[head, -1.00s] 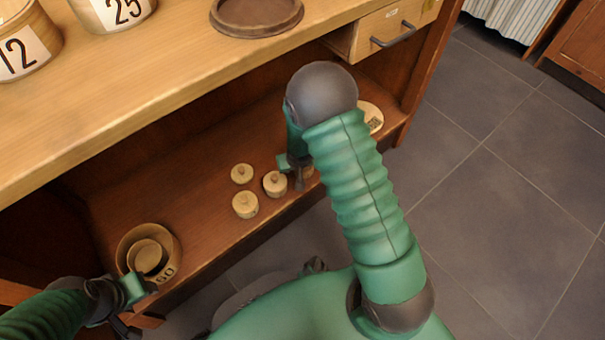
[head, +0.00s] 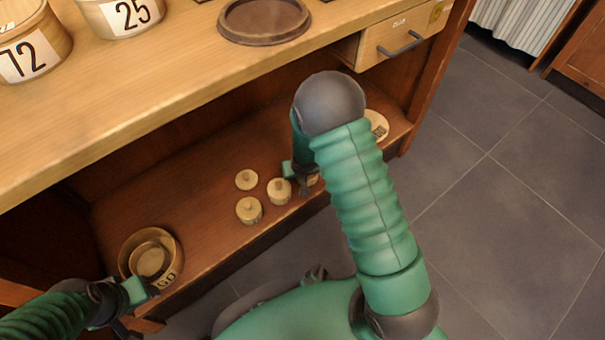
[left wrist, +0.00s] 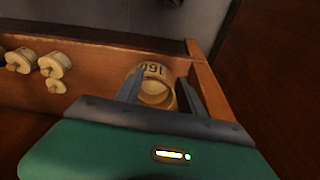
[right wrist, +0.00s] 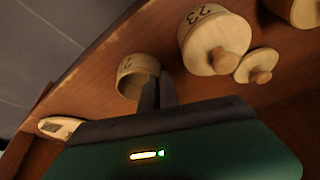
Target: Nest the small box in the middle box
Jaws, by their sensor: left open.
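A wide round wooden box (head: 124,254) with a number ending in 60 stands open at the left end of the lower shelf. A paler ring inside it looks like a second box, but I cannot be sure. My left gripper (head: 148,288) is open at its near side; in the left wrist view its fingers (left wrist: 160,92) lie either side of the numbered box (left wrist: 153,70). A small open round box (right wrist: 130,67) shows in the right wrist view. My right gripper (right wrist: 157,85) has its fingers close together at that box's rim, apparently pinching the wall. My right arm mostly hides it in the head view.
Several small knobbed wooden pieces (head: 249,209) stand on the shelf (head: 205,215) left of my right gripper. A pale disc (head: 377,125) lies at the shelf's right end. The counter (head: 180,70) overhangs the shelf, with a brown round tray (head: 262,36) and numbered tubs (head: 35,60) on it.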

